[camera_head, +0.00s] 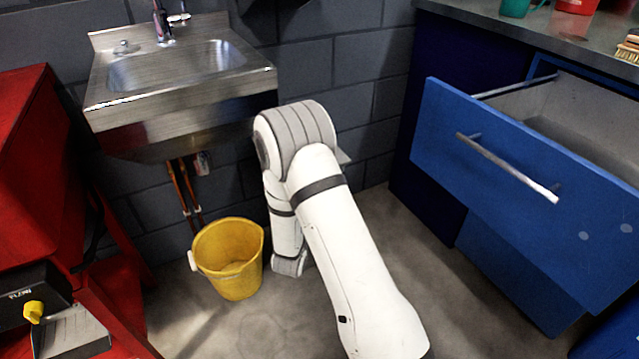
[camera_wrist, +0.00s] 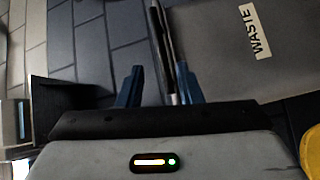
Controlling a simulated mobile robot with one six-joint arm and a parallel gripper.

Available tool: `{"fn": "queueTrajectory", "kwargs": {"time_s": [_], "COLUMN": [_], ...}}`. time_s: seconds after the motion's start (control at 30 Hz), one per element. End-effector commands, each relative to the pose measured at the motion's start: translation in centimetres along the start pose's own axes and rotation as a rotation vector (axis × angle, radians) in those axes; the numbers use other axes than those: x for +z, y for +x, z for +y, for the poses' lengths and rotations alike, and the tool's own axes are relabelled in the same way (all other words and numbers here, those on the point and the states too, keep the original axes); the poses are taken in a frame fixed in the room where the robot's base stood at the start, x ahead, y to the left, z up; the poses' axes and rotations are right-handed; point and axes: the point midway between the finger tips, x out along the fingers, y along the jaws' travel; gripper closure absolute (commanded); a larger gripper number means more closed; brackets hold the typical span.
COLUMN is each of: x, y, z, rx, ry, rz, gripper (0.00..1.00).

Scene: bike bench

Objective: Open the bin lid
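The grey bin (camera_wrist: 215,50) with a white WASTE label fills the upper right of the wrist view, turned sideways. The dark edge of its lid (camera_wrist: 160,35) runs along the bin's left side in that view. My gripper (camera_wrist: 158,87) is open, with its two blue fingers apart. The lid edge reaches between the fingers, close to the right one; I cannot tell whether they touch. The lid looks closed, lying along the bin's rim. In the head view my white arm hides the gripper and most or all of the bin.
A yellow bucket (camera_head: 230,262) stands on the floor left of my arm, below a steel sink (camera_head: 180,75). A blue drawer (camera_head: 520,190) stands open at the right. A red cabinet (camera_head: 40,170) is at the left. Some floor is clear between arm and drawer.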

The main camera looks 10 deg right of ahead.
Motion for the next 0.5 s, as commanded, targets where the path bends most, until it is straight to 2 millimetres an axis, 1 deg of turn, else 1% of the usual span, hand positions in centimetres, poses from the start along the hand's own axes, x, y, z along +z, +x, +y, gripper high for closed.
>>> {"fn": "queueTrajectory", "kwargs": {"time_s": [0.03, 0.13, 0.23, 0.37, 0.5], "x": [0.3, 0.5, 0.6, 0.6, 0.5], "y": [-0.4, -0.7, -0.2, 1.6, 3.9], "z": [-0.9, -1.1, -1.1, -0.9, -0.8], "rx": [0.030, 0.074, 0.093, 0.095, 0.094], "ry": [-0.036, -0.083, -0.097, -0.095, -0.094], "rz": [-0.001, -0.006, -0.009, -0.009, -0.007], "gripper": [0.68, 0.68, 0.68, 0.68, 0.68]}}
